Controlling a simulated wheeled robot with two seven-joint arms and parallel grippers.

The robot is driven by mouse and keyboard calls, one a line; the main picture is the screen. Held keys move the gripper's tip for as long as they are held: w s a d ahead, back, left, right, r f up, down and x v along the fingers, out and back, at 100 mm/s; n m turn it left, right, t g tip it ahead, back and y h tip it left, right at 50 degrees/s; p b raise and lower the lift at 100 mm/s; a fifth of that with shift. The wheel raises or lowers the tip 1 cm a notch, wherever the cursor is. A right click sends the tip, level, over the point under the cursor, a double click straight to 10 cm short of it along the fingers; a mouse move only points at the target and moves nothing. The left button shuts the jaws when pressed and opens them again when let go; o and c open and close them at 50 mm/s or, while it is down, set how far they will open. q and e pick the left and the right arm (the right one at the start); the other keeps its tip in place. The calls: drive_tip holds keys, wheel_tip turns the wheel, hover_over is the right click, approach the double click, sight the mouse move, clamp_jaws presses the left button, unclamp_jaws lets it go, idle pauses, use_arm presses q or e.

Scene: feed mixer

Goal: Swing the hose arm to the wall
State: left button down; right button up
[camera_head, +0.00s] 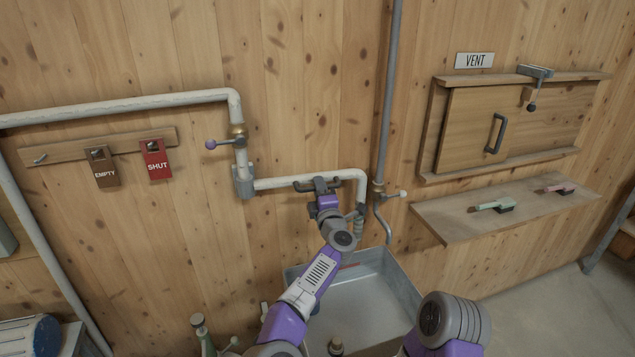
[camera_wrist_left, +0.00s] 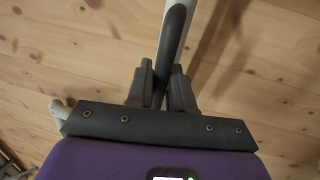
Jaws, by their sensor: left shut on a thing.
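The hose arm (camera_head: 275,183) is a white pipe that runs right from a grey pivot (camera_head: 243,181) on the wooden wall and bends down at its far end, above the basin. My left gripper (camera_head: 318,185) is shut on the hose arm near its outer half. In the left wrist view the fingers (camera_wrist_left: 161,88) close on a dark grip section (camera_wrist_left: 174,45) of the pipe, with the wall boards behind it. How far the hose arm stands from the wall is hard to tell. My right gripper is out of view.
A grey basin (camera_head: 408,292) stands below. A vertical grey pipe (camera_head: 386,90) with a tap (camera_head: 395,194) is just right. EMPTY (camera_head: 105,172) and SHUT (camera_head: 156,165) tags hang left; a shelf (camera_head: 465,222) juts out right.

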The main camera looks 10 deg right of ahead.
use_arm(q)
drive_tip(key=shift+w, duration=0.15)
idle(0.4)
drive_tip(key=c, duration=1.2)
unclamp_jaws()
drive_tip(key=shift+f+b, duration=0.15)
drive_tip(key=shift+b, duration=0.15)
drive_tip(key=shift+r+b+v, duration=0.1)
drive_tip(key=shift+b+v, duration=1.8)
drive_tip(key=shift+b, duration=0.15)
drive_tip(key=shift+r+b+v, duration=0.15)
drive_tip(key=shift+b+v, duration=1.75)
drive_tip(key=shift+b, duration=0.1)
